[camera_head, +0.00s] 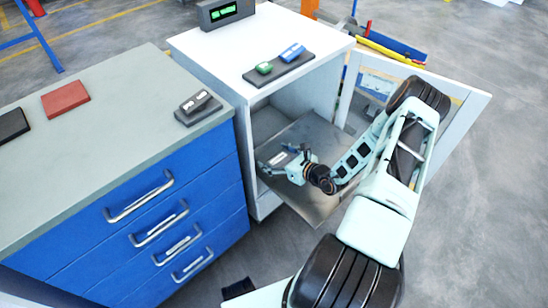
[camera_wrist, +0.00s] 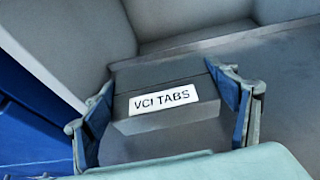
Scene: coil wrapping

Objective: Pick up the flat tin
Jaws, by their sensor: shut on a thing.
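The flat tin (camera_wrist: 165,92) is a dark grey box with a white label reading VCI TABS. It fills the space between my two fingers in the wrist view. My gripper (camera_wrist: 168,108) is shut on the tin, one finger at each side. In the head view my gripper (camera_head: 283,163) is low inside the opening of the white cabinet, over the metal shelf. The tin is small and largely hidden there. I cannot tell whether it touches the shelf.
The white cabinet (camera_head: 200,52) has side walls close around my gripper, and its door (camera_head: 462,85) stands open at the right. The metal shelf (camera_head: 312,204) juts out. A blue drawer unit (camera_head: 120,250) stands at the left, with a red block (camera_head: 65,99) on top.

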